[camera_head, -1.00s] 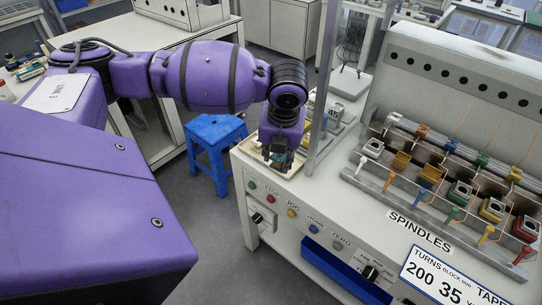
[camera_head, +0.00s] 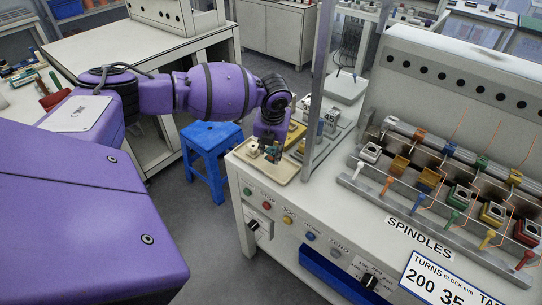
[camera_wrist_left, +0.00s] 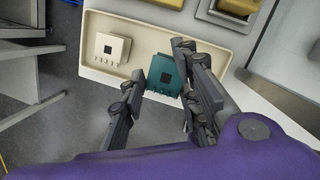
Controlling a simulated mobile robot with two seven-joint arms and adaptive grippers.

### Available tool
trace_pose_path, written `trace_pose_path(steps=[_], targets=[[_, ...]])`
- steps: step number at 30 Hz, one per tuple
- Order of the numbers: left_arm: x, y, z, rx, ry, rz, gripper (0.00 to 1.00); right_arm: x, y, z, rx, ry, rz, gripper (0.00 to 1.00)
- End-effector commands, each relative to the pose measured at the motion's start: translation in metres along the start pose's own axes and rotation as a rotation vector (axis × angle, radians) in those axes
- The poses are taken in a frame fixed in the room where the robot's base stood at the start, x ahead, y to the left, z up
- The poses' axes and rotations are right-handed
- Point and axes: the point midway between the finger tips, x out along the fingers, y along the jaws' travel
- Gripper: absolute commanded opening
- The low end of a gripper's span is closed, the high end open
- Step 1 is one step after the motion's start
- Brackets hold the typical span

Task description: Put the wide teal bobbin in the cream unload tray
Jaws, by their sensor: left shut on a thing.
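The teal bobbin (camera_wrist_left: 165,76) is between the fingers of my left gripper (camera_wrist_left: 163,88), which is shut on it. It is over the cream unload tray (camera_wrist_left: 200,24); I cannot tell whether it touches the tray floor. In the head view my left gripper (camera_head: 272,154) hangs over the cream tray (camera_head: 272,175) at the machine's near left corner, with the teal bobbin partly hidden by the fingers. A cream-white bobbin (camera_wrist_left: 112,48) sits in the tray, left of the teal one and apart from it. My right gripper is not in view.
Behind are a yellow block (camera_head: 294,134) and a scale-like box (camera_head: 329,120). A spindle row with several coloured bobbins (camera_head: 462,197) lies to the right. A blue stool (camera_head: 210,150) stands on the floor.

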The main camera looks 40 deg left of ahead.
Motion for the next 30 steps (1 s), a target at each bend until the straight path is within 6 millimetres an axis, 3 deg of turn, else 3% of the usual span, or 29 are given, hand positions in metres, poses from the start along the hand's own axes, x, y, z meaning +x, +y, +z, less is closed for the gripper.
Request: trace_pose_path(steps=[8, 20, 21, 24, 30], targets=[[0.034, -0.002, -0.004, -0.001, 0.002, 0.002, 0.06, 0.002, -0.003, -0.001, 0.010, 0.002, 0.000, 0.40], [0.039, -0.002, -0.006, -0.001, 0.001, 0.001, 0.06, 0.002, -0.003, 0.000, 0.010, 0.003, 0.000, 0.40], [0.038, -0.002, -0.005, -0.001, 0.001, 0.000, 0.35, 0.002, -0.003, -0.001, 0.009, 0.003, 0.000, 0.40], [0.038, -0.002, -0.005, -0.001, 0.000, 0.001, 0.48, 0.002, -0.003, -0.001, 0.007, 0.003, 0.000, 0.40], [0.038, -0.002, -0.005, -0.001, 0.000, 0.001, 0.48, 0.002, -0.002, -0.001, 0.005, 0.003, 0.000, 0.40]])
